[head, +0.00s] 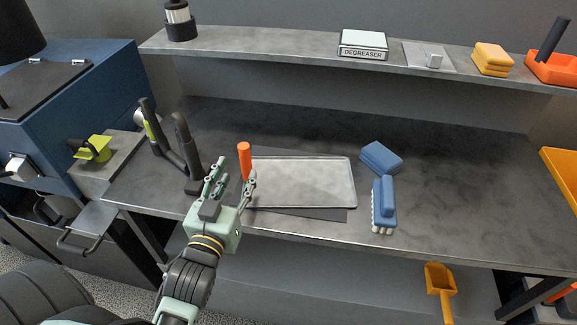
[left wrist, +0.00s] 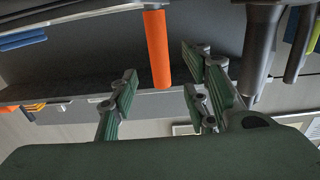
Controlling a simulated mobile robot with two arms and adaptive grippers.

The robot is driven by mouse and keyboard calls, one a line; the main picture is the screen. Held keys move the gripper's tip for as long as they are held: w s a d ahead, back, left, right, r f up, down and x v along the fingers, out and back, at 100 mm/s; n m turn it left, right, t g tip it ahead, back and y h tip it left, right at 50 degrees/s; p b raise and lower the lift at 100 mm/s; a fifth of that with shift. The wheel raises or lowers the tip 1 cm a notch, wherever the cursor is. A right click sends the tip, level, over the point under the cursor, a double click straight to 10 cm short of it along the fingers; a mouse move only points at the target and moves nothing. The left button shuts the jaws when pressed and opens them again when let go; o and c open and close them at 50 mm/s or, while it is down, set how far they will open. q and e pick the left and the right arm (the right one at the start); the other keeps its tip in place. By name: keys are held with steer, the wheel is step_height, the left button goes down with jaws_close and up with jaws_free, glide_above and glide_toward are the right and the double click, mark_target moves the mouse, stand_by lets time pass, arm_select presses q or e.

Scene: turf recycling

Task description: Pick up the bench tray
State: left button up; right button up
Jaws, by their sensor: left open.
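The bench tray (head: 305,183) is a flat, pale metal rectangle with a raised rim. It lies on a dark mat (head: 330,214) near the front edge of the grey workbench. My left gripper (head: 236,172) is open at the tray's left end, with its fingers pointing up and away. One finger shows close to the tray's left rim; I cannot tell whether they touch. An orange cylinder (head: 244,158) stands just beyond the fingers. In the left wrist view the orange cylinder (left wrist: 157,50) shows between the open fingers of the left gripper (left wrist: 160,92).
A dark two-post stand (head: 183,150) is left of the gripper. A blue brush (head: 384,203) and a blue block (head: 381,157) lie right of the tray. A shelf (head: 290,55) runs behind, holding a degreaser box (head: 363,44). The bench's right part (head: 470,190) is clear.

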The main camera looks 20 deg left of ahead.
mark_target(243, 159)
arm_select(q)
steer(key=shift+w+a+r, duration=0.1)
steer(key=shift+w+r, duration=0.05)
steer(key=shift+w, duration=0.35)
steer(key=shift+w+a+r+p, duration=0.15)
steer(key=shift+w+r+p, duration=0.15)
steer(key=shift+w, duration=0.3)
steer(key=shift+w+a+r+p, duration=0.15)
steer(key=shift+w+p, duration=0.2)
steer(key=shift+w, duration=0.2)
steer(key=x, duration=0.2)
steer(key=shift+w+f, duration=0.1)
steer(key=shift+w, duration=0.2)
steer(key=shift+w+a, duration=0.1)
steer(key=shift+w, duration=0.25)
steer(key=c, duration=0.9)
jaws_close()
arm_select(e)
steer(key=s, duration=0.1)
steer(key=s+r, duration=0.1)
steer(key=s, duration=0.1)
steer(key=shift+s+d+r, duration=0.1)
steer(key=shift+d+r, duration=0.25)
steer(key=shift+r, duration=0.05)
steer(key=shift+a, duration=0.1)
